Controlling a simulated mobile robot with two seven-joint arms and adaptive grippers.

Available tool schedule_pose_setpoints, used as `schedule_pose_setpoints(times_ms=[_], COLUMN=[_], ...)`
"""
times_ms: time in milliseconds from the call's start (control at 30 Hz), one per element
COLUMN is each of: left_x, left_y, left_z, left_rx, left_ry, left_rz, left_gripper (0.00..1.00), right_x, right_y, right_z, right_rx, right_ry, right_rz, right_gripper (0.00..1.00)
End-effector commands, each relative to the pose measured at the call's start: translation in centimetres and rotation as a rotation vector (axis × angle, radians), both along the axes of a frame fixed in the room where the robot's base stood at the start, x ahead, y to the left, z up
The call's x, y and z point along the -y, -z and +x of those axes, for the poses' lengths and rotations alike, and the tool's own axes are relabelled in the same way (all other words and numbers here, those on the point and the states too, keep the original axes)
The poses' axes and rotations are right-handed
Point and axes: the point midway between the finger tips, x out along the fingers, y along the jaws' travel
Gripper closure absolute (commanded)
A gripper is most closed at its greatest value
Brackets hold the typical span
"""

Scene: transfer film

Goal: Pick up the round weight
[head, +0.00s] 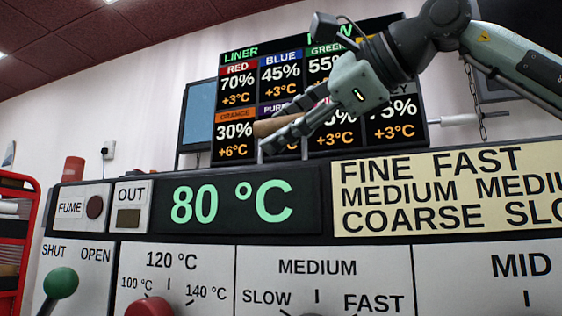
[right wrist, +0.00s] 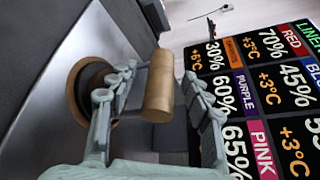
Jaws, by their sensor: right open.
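My right gripper (head: 272,127) reaches in from the upper right of the head view, in front of the colour board. Its fingers are apart, with a tan cylinder (head: 262,127) between their tips. The right wrist view shows the same tan cylinder (right wrist: 159,90) between the two open fingers (right wrist: 160,73), with a gap visible on at least one side. It looks round and smooth; I cannot tell for sure that it is the round weight, or whether a finger touches it. My left gripper is not in view.
A machine panel with an 80 °C display (head: 235,201) and a green-knobbed lever (head: 61,283) fills the lower head view. The colour board (head: 236,135) stands behind. A reddish cylinder (head: 74,168) stands at the left. A copper-coloured ring (right wrist: 74,92) shows beside the left finger in the wrist view.

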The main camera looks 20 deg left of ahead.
Motion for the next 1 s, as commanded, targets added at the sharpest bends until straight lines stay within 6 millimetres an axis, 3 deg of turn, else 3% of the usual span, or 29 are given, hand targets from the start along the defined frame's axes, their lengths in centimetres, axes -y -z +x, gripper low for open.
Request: schedule_pose_setpoints(times_ms=[267,667,1000], left_x=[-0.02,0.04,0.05], left_y=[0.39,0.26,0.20], left_z=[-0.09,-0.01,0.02], left_rx=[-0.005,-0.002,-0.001], left_ry=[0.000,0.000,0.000], left_rz=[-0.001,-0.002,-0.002], left_gripper=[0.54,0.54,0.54], right_x=[-0.44,-0.41,-0.34], right_y=[0.16,0.13,-0.19], right_z=[0.28,0.26,0.19], right_rx=[-0.001,-0.001,0.003], right_ry=[0.001,0.000,0.000], right_rz=[0.000,0.000,0.007], right_gripper=[0.52,1.00,1.00])
